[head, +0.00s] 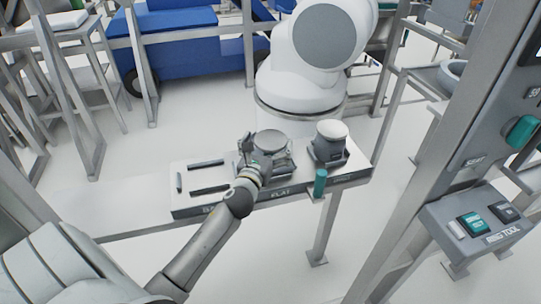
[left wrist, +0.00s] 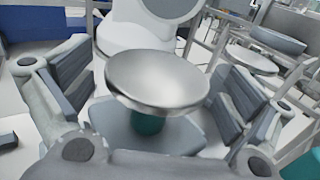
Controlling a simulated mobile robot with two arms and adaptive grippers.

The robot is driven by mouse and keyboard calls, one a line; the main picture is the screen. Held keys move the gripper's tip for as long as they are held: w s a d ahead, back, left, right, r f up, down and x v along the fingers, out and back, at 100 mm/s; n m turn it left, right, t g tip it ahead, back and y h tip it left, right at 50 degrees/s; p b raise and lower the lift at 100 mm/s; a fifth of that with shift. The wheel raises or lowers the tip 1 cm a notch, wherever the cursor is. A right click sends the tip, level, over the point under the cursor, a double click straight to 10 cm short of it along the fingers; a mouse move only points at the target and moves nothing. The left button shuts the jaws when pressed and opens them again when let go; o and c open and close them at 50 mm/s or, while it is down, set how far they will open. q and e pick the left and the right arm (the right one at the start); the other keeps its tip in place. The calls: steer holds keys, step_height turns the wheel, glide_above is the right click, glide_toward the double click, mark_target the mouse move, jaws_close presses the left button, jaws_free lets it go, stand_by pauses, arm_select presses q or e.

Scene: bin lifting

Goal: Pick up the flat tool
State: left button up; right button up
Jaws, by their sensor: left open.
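The flat tool (head: 271,139), with a round metal disc on top, sits at the stand section marked "FLAT". In the left wrist view its shiny disc (left wrist: 158,80) shows above a teal stem (left wrist: 147,123). My left gripper (head: 254,160) is at the tool's near left side in the head view. In the left wrist view my left gripper (left wrist: 152,92) is open, with one finger on each side of the disc and stem. I see gaps beside the disc, and no grip on it. The tool's lower part is partly hidden by the gripper. My right gripper is out of view.
The tool stand (head: 225,205) has dark slots at its left. Another tool (head: 331,142) with a pale round top stands to the right. A large white rounded machine (head: 300,85) rises close behind. A panel with buttons (head: 475,222) is at the right.

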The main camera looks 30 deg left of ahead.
arm_select(q)
steer(key=shift+x, duration=1.25)
steer(key=shift+s, duration=0.1)
steer(key=shift+c, duration=0.7)
steer(key=c, duration=1.7)
steer(key=shift+r, duration=0.15)
steer(key=shift+c, duration=0.2)
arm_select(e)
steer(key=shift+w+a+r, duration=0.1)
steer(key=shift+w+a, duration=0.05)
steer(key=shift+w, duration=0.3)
